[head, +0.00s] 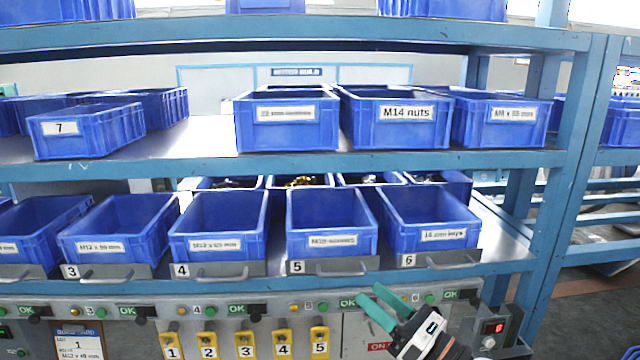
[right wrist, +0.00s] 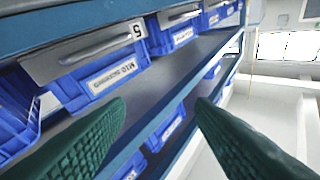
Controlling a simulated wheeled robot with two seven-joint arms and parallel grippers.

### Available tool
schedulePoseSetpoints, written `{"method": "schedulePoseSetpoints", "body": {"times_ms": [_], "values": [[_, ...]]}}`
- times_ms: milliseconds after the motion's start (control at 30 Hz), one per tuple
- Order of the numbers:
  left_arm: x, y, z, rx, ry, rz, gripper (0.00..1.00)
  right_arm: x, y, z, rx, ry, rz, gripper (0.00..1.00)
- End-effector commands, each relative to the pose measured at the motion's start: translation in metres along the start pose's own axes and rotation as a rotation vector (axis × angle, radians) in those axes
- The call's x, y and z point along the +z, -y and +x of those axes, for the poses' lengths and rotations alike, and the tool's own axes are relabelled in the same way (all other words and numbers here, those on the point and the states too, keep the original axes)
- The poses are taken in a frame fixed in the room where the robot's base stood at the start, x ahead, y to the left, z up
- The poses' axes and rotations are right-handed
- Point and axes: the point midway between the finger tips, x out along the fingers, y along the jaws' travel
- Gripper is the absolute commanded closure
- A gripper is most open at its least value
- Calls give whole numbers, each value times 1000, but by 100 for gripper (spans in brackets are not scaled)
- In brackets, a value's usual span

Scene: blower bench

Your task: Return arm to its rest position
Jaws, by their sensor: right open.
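My right gripper (head: 376,305) is in the head view at the lower middle right, in front of the control panel below the bin shelf. Its green fingers are apart and nothing is between them. In the right wrist view the two green textured fingers (right wrist: 160,110) are spread, with the shelf and bins beyond them. My left gripper is not in the head view.
Blue bins stand on the lower shelf, including bin 5 (head: 331,220) and bin 6 (head: 428,218), with metal handles in front. The M14 nuts bin (head: 394,118) is on the shelf above. A blue post (head: 570,150) stands at right.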

Motion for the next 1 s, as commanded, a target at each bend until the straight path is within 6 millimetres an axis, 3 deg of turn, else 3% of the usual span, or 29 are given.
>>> {"method": "schedulePoseSetpoints", "body": {"times_ms": [167, 267, 367, 500, 600, 933, 967, 1000], "values": [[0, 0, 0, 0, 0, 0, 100, 12, -29, -49, 368, -277, 672, 51], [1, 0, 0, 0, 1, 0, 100, 37, -46, -94, 595, -431, 1037, 51], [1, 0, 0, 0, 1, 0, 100, 75, -50, -147, 843, -590, 1379, 51], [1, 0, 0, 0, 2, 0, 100, 130, -30, -220, 1192, -806, 1759, 51], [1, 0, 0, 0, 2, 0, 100, 158, -7, -257, 1389, -924, 1919, 51], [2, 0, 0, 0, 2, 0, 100, 203, 74, -334, 1892, -1207, 2157, 51], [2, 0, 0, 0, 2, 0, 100, 205, 82, -340, -1922, 1221, -2149, 51], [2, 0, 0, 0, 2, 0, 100, 207, 92, -347, -1911, 1208, -2090, 51]]}}
